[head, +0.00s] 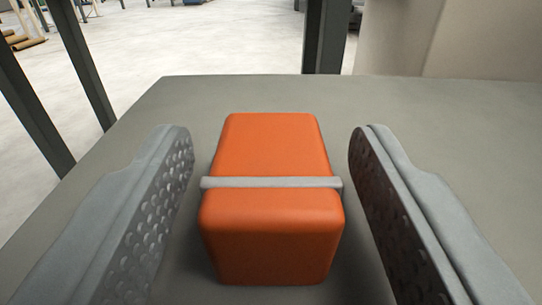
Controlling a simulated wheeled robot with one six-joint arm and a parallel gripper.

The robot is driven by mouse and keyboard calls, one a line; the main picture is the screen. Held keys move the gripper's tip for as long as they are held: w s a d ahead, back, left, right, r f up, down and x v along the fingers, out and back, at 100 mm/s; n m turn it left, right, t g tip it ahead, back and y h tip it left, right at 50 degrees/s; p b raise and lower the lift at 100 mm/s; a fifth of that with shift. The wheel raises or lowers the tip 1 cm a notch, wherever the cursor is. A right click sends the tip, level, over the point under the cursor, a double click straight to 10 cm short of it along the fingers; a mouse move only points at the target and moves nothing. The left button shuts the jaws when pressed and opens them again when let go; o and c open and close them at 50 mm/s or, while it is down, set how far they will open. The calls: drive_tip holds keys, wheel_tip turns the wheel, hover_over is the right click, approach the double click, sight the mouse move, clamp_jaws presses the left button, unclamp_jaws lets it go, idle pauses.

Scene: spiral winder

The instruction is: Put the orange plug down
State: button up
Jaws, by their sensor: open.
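The orange plug (272,235) is a rounded orange block with a thin grey band around its middle. It sits upright on a flat grey surface (430,110), with a shadow at its base. My gripper (272,160) is open, with one grey, dimpled finger on each side of the plug. A gap shows between each finger and the plug, so neither finger touches it. The plug's far side is hidden.
The grey surface ends at a far edge, and its left edge slants down toward the lower left. Dark posts (326,38) stand beyond it at the back and left. A large beige shape (455,40) is behind at the right. The surface around the plug is clear.

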drive_tip(key=s, duration=1.1)
drive_tip(key=shift+s+r, duration=0.2)
drive_tip(key=shift+s, duration=0.2)
drive_tip(key=shift+s, duration=0.1)
